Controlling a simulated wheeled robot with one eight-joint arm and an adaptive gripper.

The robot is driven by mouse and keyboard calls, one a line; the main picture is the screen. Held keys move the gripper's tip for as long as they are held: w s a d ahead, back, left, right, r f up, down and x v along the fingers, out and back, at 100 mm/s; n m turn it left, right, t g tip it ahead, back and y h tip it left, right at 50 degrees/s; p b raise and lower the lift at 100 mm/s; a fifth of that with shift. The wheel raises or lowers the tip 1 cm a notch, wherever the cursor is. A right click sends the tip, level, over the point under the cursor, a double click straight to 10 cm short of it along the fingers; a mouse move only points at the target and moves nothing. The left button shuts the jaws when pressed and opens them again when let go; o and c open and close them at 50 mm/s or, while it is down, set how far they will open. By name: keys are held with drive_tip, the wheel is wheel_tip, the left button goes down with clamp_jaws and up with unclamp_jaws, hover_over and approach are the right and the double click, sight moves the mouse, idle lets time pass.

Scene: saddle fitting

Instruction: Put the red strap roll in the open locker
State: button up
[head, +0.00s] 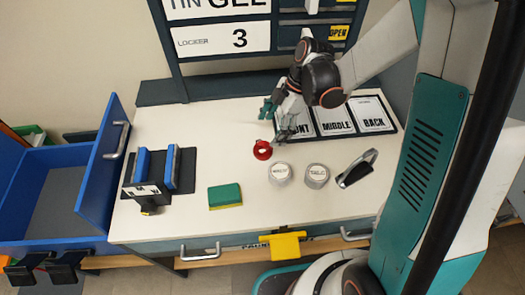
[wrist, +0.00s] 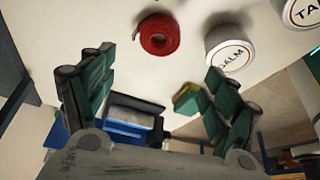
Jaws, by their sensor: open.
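In the wrist view the red roll (wrist: 159,36) sits beyond the fingertips, near the top edge. My gripper (wrist: 160,68) is open there, with nothing between its fingers. The locker unit (head: 180,70) stands behind the bench. A sign on it reads LOCKER 3, and a yellow OPEN tag (head: 338,33) is at its upper right. My arm and the picture's edge hide part of the unit, and I cannot see into a locker.
Two round tins (head: 280,173) (head: 317,175) stand right of the roll, with a black-and-silver tool (head: 356,168) beyond. A FRONT/MIDDLE/BACK card tray (head: 345,134) lies behind. A green-yellow sponge (head: 225,196), a blue-padded stand (head: 155,188) and an open blue drawer (head: 97,180) are left.

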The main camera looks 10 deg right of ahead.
sight(262, 149)
drive_tip(key=b+x, duration=0.1)
drive_tip(key=x, duration=0.4)
drive_tip(key=b+x, duration=0.1)
drive_tip(key=x, duration=0.1)
drive_tip(key=b+x, duration=0.1)
drive_tip(key=shift+w+d+f, duration=0.25)
drive_tip(key=shift+f, duration=0.3)
drive_tip(key=shift+s+a+f+b, duration=0.1)
drive_tip(key=shift+a+f+b, duration=0.05)
drive_tip(key=shift+f+b, duration=0.15)
drive_tip(key=shift+r, duration=0.1)
drive_tip(key=c, duration=1.3)
drive_tip(key=shift+r, duration=0.15)
drive_tip(key=shift+c, duration=0.2)
